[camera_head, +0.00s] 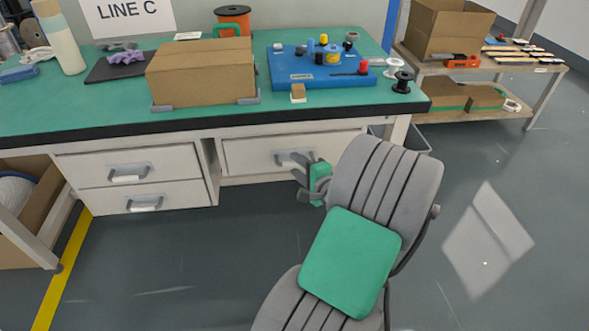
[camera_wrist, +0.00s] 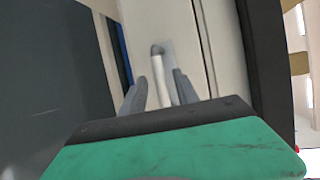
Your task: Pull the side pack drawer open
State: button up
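The white right-hand drawer (camera_head: 245,155) under the green-topped bench appears closed, with a grey handle (camera_head: 284,160) on its front. My gripper (camera_head: 300,169) is in front of this drawer, close to the right end of the handle. In the wrist view my gripper (camera_wrist: 160,92) is open, and the pale handle bar (camera_wrist: 161,80) with its grey end stands between the two grey fingers. A firm grip on it does not show. The drawer front (camera_wrist: 210,50) fills the area behind the handle. No label naming the drawer is readable.
Two stacked drawers (camera_head: 100,169) with grey handles are at the left, both shut. A cardboard box (camera_head: 200,73) and a blue board (camera_head: 300,82) with small parts lie on the bench (camera_head: 60,115). A shelf (camera_head: 520,112) stands right. Floor in front is clear.

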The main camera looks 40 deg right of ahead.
jog(key=shift+x, duration=1.05)
grip_shut()
dwell(0.6)
